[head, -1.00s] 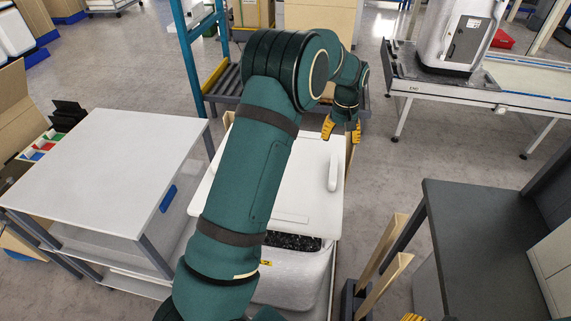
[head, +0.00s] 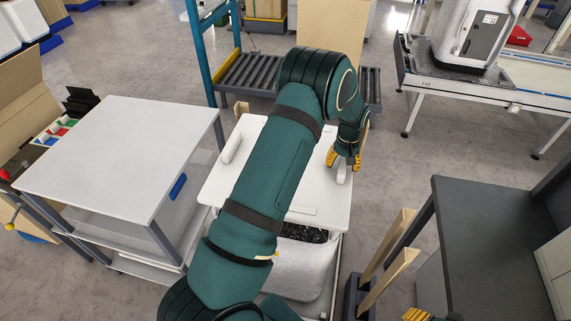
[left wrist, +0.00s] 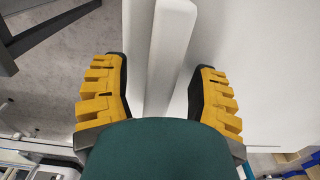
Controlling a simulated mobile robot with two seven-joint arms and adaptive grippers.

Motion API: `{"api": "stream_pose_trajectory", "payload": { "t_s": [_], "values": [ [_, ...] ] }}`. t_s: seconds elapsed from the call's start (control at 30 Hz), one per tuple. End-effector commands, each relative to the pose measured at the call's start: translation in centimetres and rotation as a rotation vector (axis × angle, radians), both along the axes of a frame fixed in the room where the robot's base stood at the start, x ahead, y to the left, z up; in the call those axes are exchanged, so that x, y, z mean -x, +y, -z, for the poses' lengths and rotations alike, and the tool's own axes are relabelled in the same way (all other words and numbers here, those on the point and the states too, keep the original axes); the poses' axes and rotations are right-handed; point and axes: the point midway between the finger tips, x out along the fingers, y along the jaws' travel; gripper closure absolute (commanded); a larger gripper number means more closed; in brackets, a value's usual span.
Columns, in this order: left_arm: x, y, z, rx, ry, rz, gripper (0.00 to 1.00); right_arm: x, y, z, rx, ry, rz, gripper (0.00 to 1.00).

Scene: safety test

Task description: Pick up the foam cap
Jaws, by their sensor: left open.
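The foam cap (head: 322,212) is a broad white lid on a pale box, with an upright white bar at its left edge and another near its right edge. My left gripper (head: 344,161) is open at the right-hand bar (head: 342,174). In the left wrist view, the white bar (left wrist: 172,45) stands between the two yellow-padded fingers, with a gap on each side. My left arm hides the middle of the cap. My right gripper (head: 416,315) barely shows at the bottom edge; its opening cannot be seen.
A white-topped table (head: 115,150) stands close on the left. A dark grey bench (head: 490,240) is on the right, with wooden posts (head: 388,255) between it and the box. A roller conveyor (head: 250,75) lies behind the cap. Open floor shows at the right behind.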

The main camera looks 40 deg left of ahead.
Motion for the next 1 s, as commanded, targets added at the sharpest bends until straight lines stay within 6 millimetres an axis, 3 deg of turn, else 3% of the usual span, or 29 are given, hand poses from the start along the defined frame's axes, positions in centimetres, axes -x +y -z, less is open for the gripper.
{"api": "stream_pose_trajectory", "payload": {
  "t_s": [0.33, 0.5, 1.0],
  "values": [
    [-0.02, 0.0, 0.65, 0.001, 0.0, 0.0, 0.42, 0.0, 0.0, -0.03, 0.0, 0.0, 0.0, 0.53],
    [-0.02, 0.0, 0.65, 0.001, 0.0, 0.0, 1.0, 0.0, 0.0, -0.03, 0.0, 0.0, 0.0, 0.53],
    [-0.01, 0.01, 0.52, 0.0, 0.0, 0.0, 1.0, 0.0, 0.0, 0.0, 0.0, 0.0, 0.0, 0.53]
  ]
}}
